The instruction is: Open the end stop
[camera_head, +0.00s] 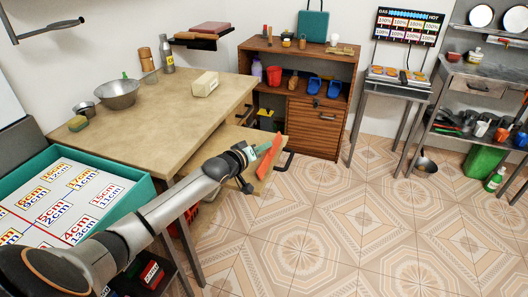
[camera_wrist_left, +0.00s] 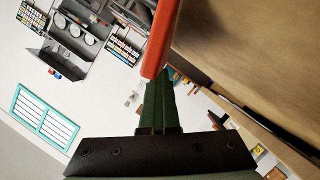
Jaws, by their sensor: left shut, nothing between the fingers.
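An orange-red flat bar (camera_head: 269,156), which looks like the end stop, stands out at the near right edge of the lower wooden shelf or board (camera_head: 222,148). The bar also shows large at the top of the left wrist view (camera_wrist_left: 161,38), in front of my fingertips. My left gripper (camera_head: 260,149) is right beside the bar, with green fingers shut and nothing between them. In the left wrist view the shut fingers (camera_wrist_left: 159,88) reach up to the bar's lower end; I cannot tell whether they touch it. My right gripper is not in view.
A wooden table (camera_head: 170,110) carries a metal bowl (camera_head: 118,95) and a cream block (camera_head: 205,84). A teal-framed board with number labels (camera_head: 150,190) lies at the left. A wooden cabinet (camera_head: 318,128) stands behind.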

